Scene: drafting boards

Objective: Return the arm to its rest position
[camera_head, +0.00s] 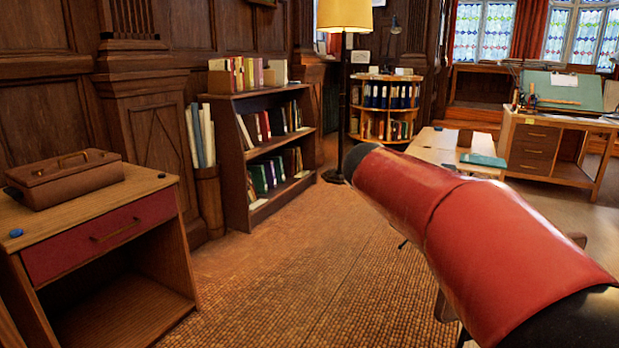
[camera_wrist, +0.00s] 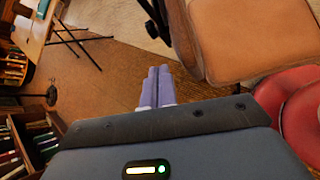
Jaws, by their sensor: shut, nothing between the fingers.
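My gripper (camera_wrist: 158,74) shows in the wrist view. Its two pale purple fingers lie side by side and closed, with nothing between them. In the head view my red arm reaches from the lower right toward the middle, and the gripper itself is not visible there. In the wrist view the fingers point over the brown floor, with the orange-brown seat of a chair (camera_wrist: 262,40) close by on the right.
A cabinet (camera_head: 110,225) with a red drawer stands at left, a brown box (camera_head: 65,180) on it. A bookshelf (camera_head: 238,160) lines the wall. A lamp (camera_head: 344,16), a low table (camera_head: 440,145) and a drafting desk (camera_head: 540,130) stand farther back. The carpet (camera_head: 290,270) is clear.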

